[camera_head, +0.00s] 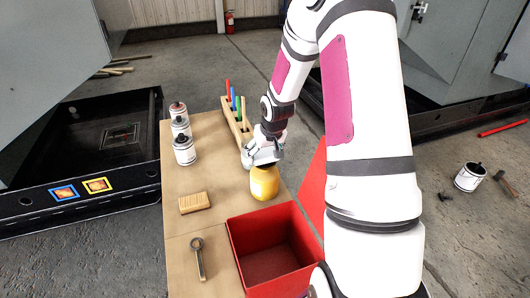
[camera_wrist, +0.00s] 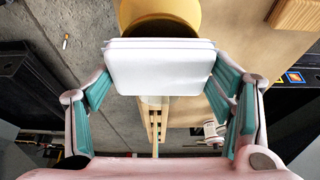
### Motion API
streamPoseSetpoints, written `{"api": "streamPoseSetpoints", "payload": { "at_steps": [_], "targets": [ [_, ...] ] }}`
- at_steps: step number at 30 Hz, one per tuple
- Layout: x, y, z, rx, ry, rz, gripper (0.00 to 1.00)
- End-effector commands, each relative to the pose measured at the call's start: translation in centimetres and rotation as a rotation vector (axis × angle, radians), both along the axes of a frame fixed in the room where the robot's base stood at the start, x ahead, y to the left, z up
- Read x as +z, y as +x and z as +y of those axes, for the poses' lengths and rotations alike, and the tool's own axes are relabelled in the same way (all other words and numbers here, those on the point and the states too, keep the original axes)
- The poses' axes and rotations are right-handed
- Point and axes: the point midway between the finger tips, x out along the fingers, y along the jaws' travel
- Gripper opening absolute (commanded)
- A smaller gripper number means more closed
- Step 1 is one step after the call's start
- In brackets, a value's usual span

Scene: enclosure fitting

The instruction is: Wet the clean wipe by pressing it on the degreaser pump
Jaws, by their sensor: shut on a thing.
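My gripper (camera_head: 262,158) is shut on a white, pad-like wipe (camera_wrist: 160,68), held across between the teal-lined fingers (camera_wrist: 165,80). A rounded yellow container (camera_head: 264,183), perhaps the degreaser pump, stands on the workbench directly below and in front of the gripper. It also shows in the wrist view (camera_wrist: 160,24), at the top, partly hidden behind the wipe. I cannot tell whether wipe and container touch. The wipe is hard to make out in the head view.
The workbench (camera_head: 222,222) also holds several spray-type cans (camera_head: 184,151), a wooden block or brush (camera_head: 195,203), a ring-ended tool (camera_head: 199,258) and a rack (camera_head: 237,125) of coloured tools. A red bin (camera_head: 233,250) stands close in front of the yellow container.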

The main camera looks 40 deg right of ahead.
Motion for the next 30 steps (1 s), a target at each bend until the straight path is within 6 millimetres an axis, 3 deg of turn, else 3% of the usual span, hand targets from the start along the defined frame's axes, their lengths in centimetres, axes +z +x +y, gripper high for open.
{"api": "streamPoseSetpoints", "payload": {
  "at_steps": [30],
  "targets": [
    [-1.2,0.0,0.0,0.0,0.0,0.001,0.52]
  ]
}}
